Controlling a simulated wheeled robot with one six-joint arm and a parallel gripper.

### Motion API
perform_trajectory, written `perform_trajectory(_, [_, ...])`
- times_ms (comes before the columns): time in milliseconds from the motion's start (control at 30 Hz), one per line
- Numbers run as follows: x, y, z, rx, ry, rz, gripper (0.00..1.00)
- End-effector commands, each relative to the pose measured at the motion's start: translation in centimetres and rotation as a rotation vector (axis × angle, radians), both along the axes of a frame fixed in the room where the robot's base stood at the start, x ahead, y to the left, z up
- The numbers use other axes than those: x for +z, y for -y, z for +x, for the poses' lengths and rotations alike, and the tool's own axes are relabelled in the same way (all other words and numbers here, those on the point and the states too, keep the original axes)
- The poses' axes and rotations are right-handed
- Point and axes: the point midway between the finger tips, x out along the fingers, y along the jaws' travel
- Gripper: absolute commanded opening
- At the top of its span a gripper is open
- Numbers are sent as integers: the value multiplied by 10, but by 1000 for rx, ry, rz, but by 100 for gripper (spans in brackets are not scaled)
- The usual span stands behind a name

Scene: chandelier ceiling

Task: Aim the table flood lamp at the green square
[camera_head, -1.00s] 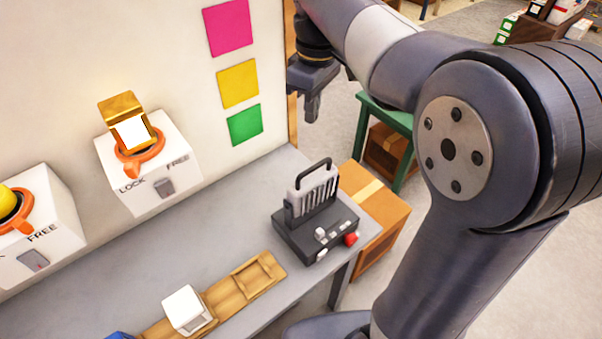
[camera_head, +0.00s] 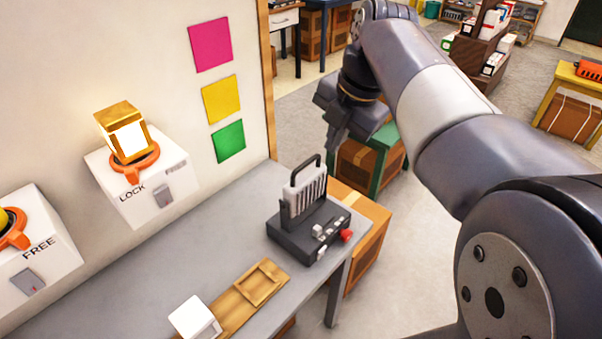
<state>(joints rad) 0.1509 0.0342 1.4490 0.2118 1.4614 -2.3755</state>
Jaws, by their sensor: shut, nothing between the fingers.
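The table flood lamp (camera_head: 305,200) appears to be the dark unit on the grey table, with a pale finned head, a black carry handle and a red knob on its base. The fins face the camera; its lit side is hidden. The green square (camera_head: 228,141) is on the wall to the left of the lamp and above it in the picture, below the yellow and pink squares. My gripper (camera_head: 336,142) is shut and empty, up and to the right of the lamp's handle in the picture, apart from it.
A white wall box (camera_head: 150,195) with an orange ring and a glowing gold-framed lamp (camera_head: 126,132) is left of the squares. Another box (camera_head: 40,255) is at far left. A wooden tray (camera_head: 262,283) and white cube (camera_head: 195,318) are on the table (camera_head: 200,240). Cardboard boxes (camera_head: 365,230) stand beyond.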

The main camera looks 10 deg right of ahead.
Motion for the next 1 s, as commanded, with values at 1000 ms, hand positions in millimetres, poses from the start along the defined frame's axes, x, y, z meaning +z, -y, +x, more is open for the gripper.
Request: perform_trajectory(1000, [-103, -42, 52, 2, -1, 0, 0])
